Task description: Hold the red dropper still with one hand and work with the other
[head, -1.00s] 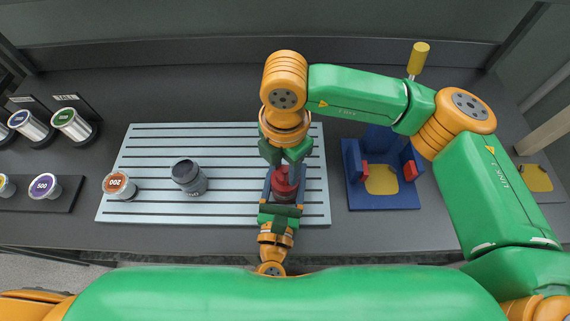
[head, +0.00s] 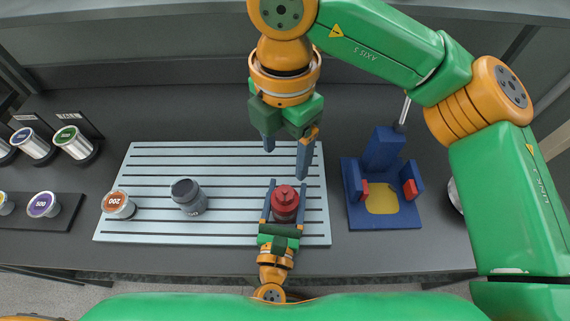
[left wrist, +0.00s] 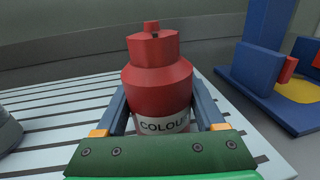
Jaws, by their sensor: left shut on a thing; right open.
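The red dropper (head: 285,203) stands upright on the slatted light-blue board, near its right end. In the left wrist view the red dropper (left wrist: 157,80) shows a cap on top and a white label reading "COLOU". My left gripper (head: 285,205) is shut on the dropper's body, one finger on each side. My right gripper (head: 286,158) is open and empty, above and behind the dropper, apart from it.
A dark jar (head: 188,197) and an orange-topped 200 weight (head: 118,205) stand on the slatted board (head: 235,225). A blue fixture (head: 382,165) with red pads and a yellow plate stands to the right. More weights (head: 72,142) sit at the left.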

